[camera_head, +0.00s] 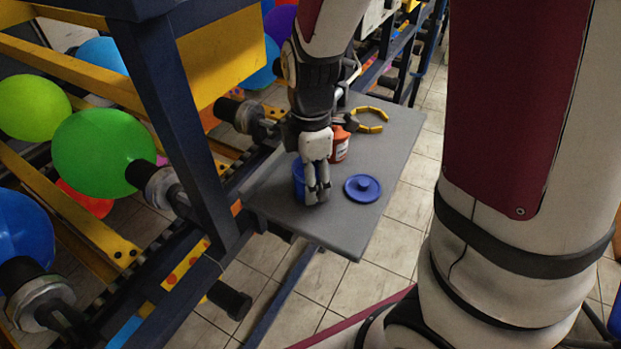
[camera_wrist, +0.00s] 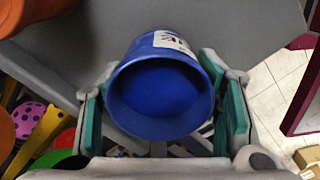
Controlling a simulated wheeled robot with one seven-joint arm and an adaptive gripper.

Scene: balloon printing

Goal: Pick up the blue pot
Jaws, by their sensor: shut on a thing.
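The blue pot (camera_head: 299,180) is at the left part of the grey table, mostly hidden behind my gripper (camera_head: 318,190) in the head view. In the wrist view the blue pot (camera_wrist: 160,90) shows its open mouth towards the camera, with a white label on its outer side. My gripper (camera_wrist: 163,110) has its green-padded fingers on either side of the pot and is shut on it. I cannot tell whether the pot's base touches the table.
A blue lid (camera_head: 362,188) lies on the grey table (camera_head: 340,235) right of the pot. An orange-red pot (camera_head: 339,146) and a yellow-and-black ring-shaped tool (camera_head: 372,118) are behind. The balloon machine's dark blue post (camera_head: 170,110) and balloons (camera_head: 95,150) stand at the left.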

